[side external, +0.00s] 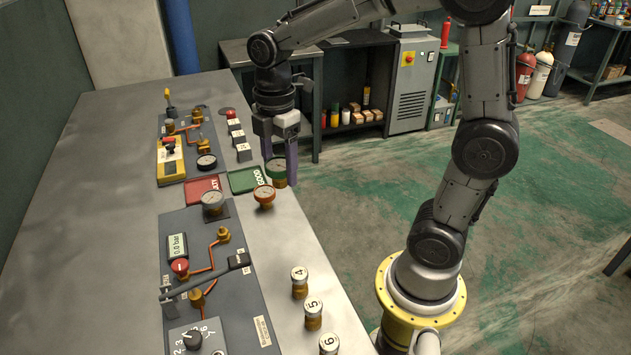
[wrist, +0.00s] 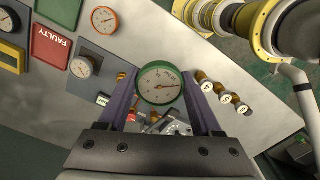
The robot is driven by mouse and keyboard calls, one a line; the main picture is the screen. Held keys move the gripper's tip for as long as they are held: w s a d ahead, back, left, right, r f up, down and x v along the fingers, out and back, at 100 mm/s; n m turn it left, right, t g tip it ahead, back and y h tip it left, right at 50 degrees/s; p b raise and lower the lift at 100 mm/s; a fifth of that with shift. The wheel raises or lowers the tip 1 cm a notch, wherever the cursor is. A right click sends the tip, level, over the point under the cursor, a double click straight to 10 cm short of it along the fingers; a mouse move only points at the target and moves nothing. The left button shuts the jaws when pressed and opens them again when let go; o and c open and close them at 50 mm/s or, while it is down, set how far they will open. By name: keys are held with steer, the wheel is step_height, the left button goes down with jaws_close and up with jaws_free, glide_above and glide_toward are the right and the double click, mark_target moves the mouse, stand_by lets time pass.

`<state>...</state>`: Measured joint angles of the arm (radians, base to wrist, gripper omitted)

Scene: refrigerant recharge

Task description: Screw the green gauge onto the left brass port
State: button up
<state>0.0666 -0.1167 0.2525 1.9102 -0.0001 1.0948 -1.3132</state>
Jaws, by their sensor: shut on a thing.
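The green-rimmed gauge (side external: 276,168) is held in my gripper (side external: 281,158), above the right edge of the table. In the wrist view the green gauge (wrist: 160,84) sits between both fingers of my gripper (wrist: 164,100), dial facing the camera. The near grey panel (side external: 240,303) has two brass ports joined by copper pipe: one farther back (side external: 223,235) and one nearer and more to the left (side external: 196,299). Both ports appear bare and stand well away from the gauge. In the wrist view the ports are mostly hidden behind the gauge and gripper.
An orange-rimmed gauge (side external: 264,195) stands close beside the held one. Red (side external: 190,186) and green (side external: 238,182) trays lie behind. Numbered brass cylinders (side external: 313,321) line the right edge. A black-handled lever (side external: 238,261) crosses the near panel.

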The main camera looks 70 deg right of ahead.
steer(key=shift+n, duration=0.6)
steer(key=w+a+f, duration=0.2)
steer(key=w, duration=0.2)
steer(key=w+a+f, duration=0.2)
steer(key=w, duration=0.2)
steer(key=w+a+f, duration=0.2)
steer(key=w+f, duration=0.1)
steer(key=w, duration=0.1)
steer(key=shift+f, duration=1.75)
steer(key=shift+f, duration=1)
steer(key=shift+m, duration=1.8)
